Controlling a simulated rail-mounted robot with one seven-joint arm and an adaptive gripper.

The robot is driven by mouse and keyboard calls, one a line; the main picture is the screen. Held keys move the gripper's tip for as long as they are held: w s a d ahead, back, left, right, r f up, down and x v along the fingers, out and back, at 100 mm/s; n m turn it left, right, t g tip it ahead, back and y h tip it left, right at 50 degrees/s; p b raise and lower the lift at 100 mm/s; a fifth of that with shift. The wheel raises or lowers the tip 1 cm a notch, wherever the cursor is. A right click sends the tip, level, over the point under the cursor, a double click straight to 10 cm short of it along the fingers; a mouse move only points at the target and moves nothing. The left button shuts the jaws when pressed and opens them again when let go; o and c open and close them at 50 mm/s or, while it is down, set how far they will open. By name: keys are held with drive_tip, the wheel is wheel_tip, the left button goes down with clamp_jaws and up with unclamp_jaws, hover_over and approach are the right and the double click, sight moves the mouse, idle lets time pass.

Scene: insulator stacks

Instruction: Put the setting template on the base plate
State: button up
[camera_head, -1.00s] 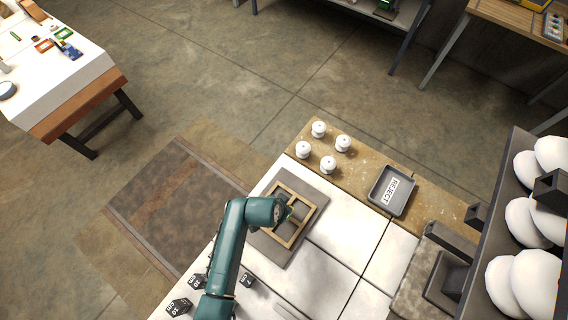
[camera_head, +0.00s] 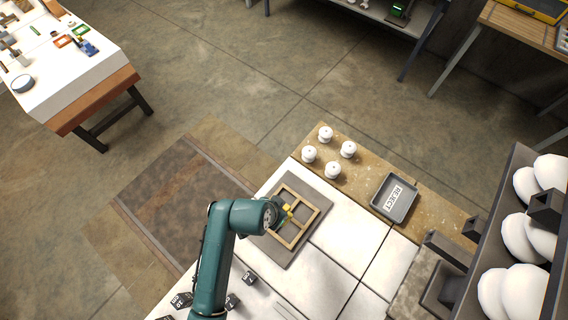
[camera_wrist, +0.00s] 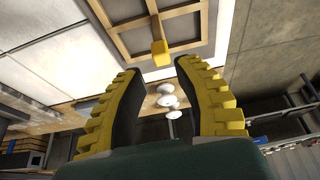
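The setting template, a square wooden frame with crossbars (camera_head: 302,197), lies flat on the grey base plate (camera_head: 308,182), within its edges. In the wrist view the template (camera_wrist: 185,44) shows at the top, with a yellow knob (camera_wrist: 160,53) at its near part and the plate's pale border around it. My gripper (camera_wrist: 157,70) is open and empty, its two yellow-backed fingers spread apart. The knob shows just beyond the fingertips, roughly between them, not gripped. In the head view my arm partly hides the template's left part and my gripper.
Several white insulators (camera_head: 333,170) stand on the brown board behind the plate. A grey REJECT tray (camera_head: 379,207) lies to their right. Small dark marked blocks (camera_head: 232,301) sit near my arm. A rack with white domes (camera_head: 522,292) stands at the right.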

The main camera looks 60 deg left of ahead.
drive_tip(key=shift+s+r, duration=0.15)
drive_tip(key=shift+r, duration=0.2)
drive_tip(key=w+d+r+m+t+y, duration=0.1)
drive_tip(key=w+d+r+t, duration=0.2)
drive_tip(key=w+r, duration=0.45)
drive_tip(key=w+d+r+t+y, duration=0.1)
drive_tip(key=w+d+r+t, duration=0.2)
drive_tip(key=r, duration=0.8)
drive_tip(key=w+d+r+m+t, duration=0.1)
drive_tip(key=w+d+r+t, duration=0.15)
drive_tip(key=w+r, duration=0.5)
drive_tip(key=s+d+r+t+h, duration=0.1)
drive_tip(key=s+d+r+t, duration=0.1)
drive_tip(key=d+r, duration=0.4)
drive_tip(key=s+d+r+m+t+h, duration=0.1)
drive_tip(key=d+r+t, duration=0.3)
drive_tip(key=r, duration=0.9)
drive_tip(key=s+d+r+t+h, duration=0.1)
drive_tip(key=s+d+r+t, duration=0.2)
drive_tip(key=d+r, duration=0.6)
drive_tip(key=shift+s+r+m+h, duration=0.3)
drive_tip(key=shift+s+m+h, duration=0.05)
drive_tip(key=shift+m+h, duration=0.05)
